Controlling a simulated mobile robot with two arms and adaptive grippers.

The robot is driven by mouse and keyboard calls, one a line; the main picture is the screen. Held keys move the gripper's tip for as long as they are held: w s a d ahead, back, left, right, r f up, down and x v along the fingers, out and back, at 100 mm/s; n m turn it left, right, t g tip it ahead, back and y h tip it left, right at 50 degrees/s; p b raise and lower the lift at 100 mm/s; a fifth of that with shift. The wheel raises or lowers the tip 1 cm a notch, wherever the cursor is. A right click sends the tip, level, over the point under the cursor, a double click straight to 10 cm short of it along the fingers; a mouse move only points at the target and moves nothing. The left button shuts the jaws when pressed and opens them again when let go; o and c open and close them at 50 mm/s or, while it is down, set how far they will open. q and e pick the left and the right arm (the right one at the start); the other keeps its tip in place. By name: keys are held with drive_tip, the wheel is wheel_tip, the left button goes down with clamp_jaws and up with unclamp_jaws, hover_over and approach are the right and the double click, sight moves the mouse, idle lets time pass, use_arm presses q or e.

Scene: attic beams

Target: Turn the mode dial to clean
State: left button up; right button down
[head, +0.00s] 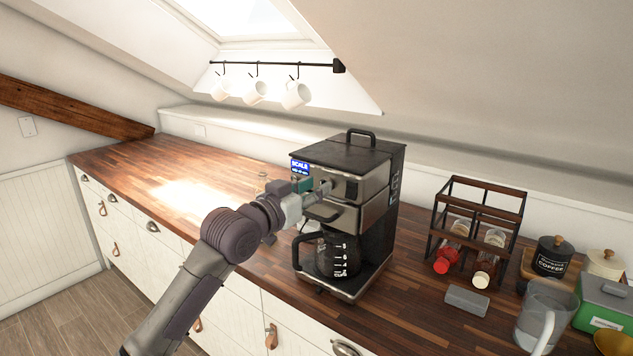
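The coffee maker (371,163) stands on the wooden counter, black with a metal front and a handle on its lid. Its glass carafe (342,258), with white level marks, sits in its lower part. My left gripper (324,188) is at the upper front panel of the machine, its fingertips close to or touching it. The mode dial cannot be made out; the gripper covers part of that panel. I cannot tell whether the fingers are open or shut. My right gripper is not in view.
Right of the machine are a dark rack (479,215) with jars, a grey block (466,300), a glass pitcher (543,318), a coffee canister (552,256) and a green box (604,305). White mugs (296,95) hang from a rail behind. The counter's left stretch (150,165) is clear.

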use_arm(q)
drive_tip(key=shift+w+d, duration=0.4)
drive_tip(key=shift+w, duration=0.1)
clamp_jaws()
drive_tip(key=shift+m, duration=0.4)
drive_tip(key=m+p, duration=0.1)
drive_tip(key=m, duration=0.3)
drive_tip(key=m+p, duration=0.2)
drive_tip(key=m, duration=0.3)
drive_tip(key=shift+s+d+f, duration=0.15)
drive_tip(key=shift+s+d, duration=0.05)
idle(0.4)
